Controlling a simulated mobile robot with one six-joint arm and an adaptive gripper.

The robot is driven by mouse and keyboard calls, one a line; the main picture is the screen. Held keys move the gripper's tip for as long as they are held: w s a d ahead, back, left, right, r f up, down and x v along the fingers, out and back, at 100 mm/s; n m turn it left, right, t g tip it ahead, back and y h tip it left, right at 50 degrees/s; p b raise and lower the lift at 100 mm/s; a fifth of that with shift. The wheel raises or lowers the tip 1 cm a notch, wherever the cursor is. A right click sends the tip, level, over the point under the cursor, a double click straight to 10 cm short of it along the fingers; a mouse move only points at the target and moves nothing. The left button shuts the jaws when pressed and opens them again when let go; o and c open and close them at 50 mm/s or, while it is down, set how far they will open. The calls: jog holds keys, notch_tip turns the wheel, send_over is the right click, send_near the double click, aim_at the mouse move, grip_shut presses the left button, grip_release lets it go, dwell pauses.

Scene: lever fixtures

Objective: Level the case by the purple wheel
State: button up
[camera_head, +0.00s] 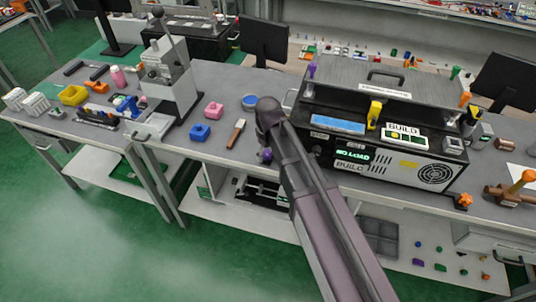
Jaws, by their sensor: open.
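The case (385,125) is a wide black and silver box with a grey lid, a handle, a lit green display and a round fan grille. It stands at the right on the grey bench, and I cannot tell how far it tilts. A small purple wheel (266,155) shows low near its left front corner, at the bench's front edge, close beside my arm. My arm rises from the bottom and covers part of the case's left end. My gripper's fingers do not show.
An orange knob (466,200) sits by the case's right front corner. A wood-handled tool (236,133), blue block (200,132) and pink block (213,110) lie left of my arm. A grey press (168,80) stands farther left. Bare bench shows between them.

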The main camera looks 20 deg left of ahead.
jog(key=c, duration=1.2)
jog(key=shift+o, duration=0.2)
jog(key=shift+m, duration=0.4)
jog(key=m, duration=0.4)
jog(key=shift+s+a, duration=0.1)
jog(key=shift+s, duration=0.05)
jog(key=m, duration=0.4)
jog(key=shift+s+a+m, duration=0.1)
jog(key=shift+a+m, duration=0.05)
jog(key=shift+m, duration=0.25)
jog(key=m, duration=0.5)
jog(key=shift+a, duration=0.2)
jog(key=m, duration=0.5)
jog(key=shift+a, duration=0.1)
